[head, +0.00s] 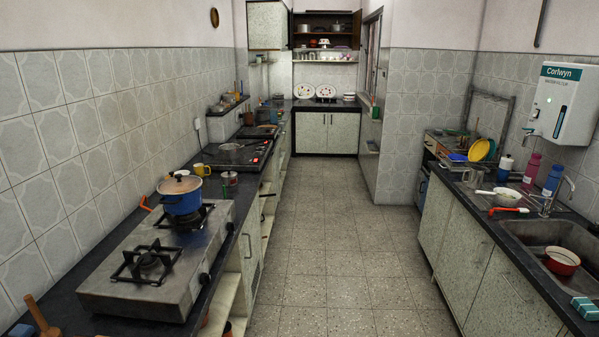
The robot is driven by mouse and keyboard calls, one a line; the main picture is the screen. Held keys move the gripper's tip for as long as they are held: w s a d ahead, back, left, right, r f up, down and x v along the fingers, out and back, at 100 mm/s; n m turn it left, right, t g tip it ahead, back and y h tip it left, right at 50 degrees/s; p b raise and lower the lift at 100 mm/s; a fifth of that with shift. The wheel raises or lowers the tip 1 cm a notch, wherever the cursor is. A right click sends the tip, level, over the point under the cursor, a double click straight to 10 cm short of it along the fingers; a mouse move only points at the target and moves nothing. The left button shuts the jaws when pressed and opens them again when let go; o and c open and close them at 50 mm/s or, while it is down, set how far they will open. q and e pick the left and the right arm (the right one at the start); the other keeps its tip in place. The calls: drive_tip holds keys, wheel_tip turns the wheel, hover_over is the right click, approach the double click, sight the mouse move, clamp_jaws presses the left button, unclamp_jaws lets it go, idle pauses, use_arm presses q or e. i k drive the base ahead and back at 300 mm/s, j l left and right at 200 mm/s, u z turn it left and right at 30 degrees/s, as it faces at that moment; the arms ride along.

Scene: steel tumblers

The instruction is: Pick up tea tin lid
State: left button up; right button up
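I cannot make out a tea tin lid for certain. A small steel tin (229,178) with a dark reddish top stands on the left counter, behind the near stove; whether that top is a separate lid is too small to tell. Neither of my grippers is in view.
The near gas stove (150,262) carries a blue pot (181,195) on its rear burner. A yellow mug (202,170) stands behind it. A sink (560,250) holding a red bowl (562,261) is at right. The tiled floor (335,240) between the counters is clear.

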sight(227, 173)
drive_tip(key=i, duration=2.45)
drive_tip(key=i+l+u, duration=0.1)
drive_tip(key=i+u, duration=0.3)
drive_tip(key=i, duration=0.15)
drive_tip(key=i+l+u, duration=0.35)
drive_tip(key=i, duration=0.2)
drive_tip(key=i+l+u, duration=0.4)
drive_tip(key=i, duration=0.15)
